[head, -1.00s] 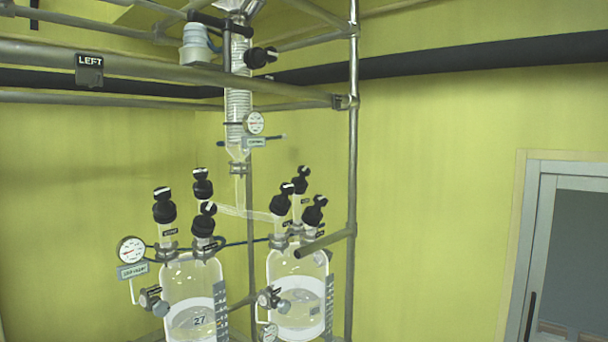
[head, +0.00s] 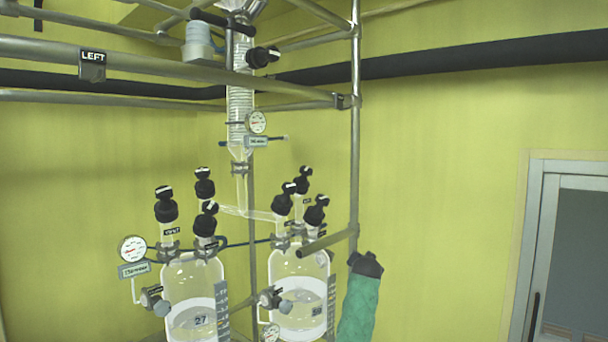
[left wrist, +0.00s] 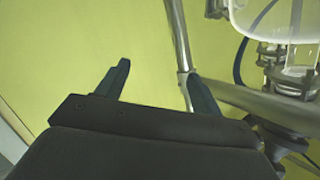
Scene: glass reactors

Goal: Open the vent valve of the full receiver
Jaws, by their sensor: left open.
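Two glass receivers stand side by side in the head view: the left receiver (head: 183,278), tagged 27, and the right receiver (head: 287,266). A black-knobbed valve (head: 166,209) with a VENT tag stands on the left receiver's left neck. Black valves (head: 282,206) also top the right receiver's necks; their tags are too small to read. My left gripper (left wrist: 155,85) is open and empty in its wrist view, near a metal pole. A green arm part with a dark end, likely mine, shows right of the right receiver.
A vertical pole (head: 353,150) and a short horizontal bar (head: 325,243) stand close to the right receiver. A glass condenser column (head: 238,105) rises behind. Gauges (head: 132,248) hang on the fittings. The wall area right of the pole is clear up to a door (head: 575,250).

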